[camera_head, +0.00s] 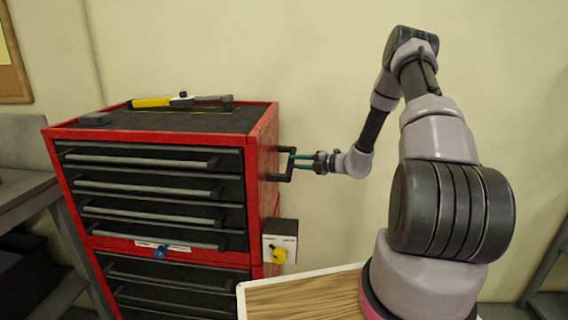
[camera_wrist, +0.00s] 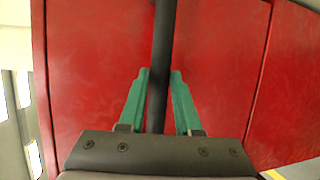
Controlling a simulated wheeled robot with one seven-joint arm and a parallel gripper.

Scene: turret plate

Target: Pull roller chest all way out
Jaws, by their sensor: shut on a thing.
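The red roller chest (camera_head: 262,207) with dark drawers stands at the left of the head view, upright against the cream wall. A dark side handle (camera_head: 284,150) sticks out from its right side. My gripper (camera_head: 293,157) reaches it from the right and is shut on this handle. In the wrist view the green fingers (camera_wrist: 160,75) lie on both sides of the dark handle bar (camera_wrist: 162,40), in front of the chest's red side panel (camera_wrist: 215,60). The chest's lower part and any wheels are out of view.
A yellow tool (camera_head: 152,102) and a small dark block (camera_head: 95,118) lie on the chest top. A grey workbench (camera_head: 22,185) stands close at the left. A box with a yellow knob (camera_head: 280,240) is on the chest's right side. A wood-topped surface (camera_head: 300,300) is in front.

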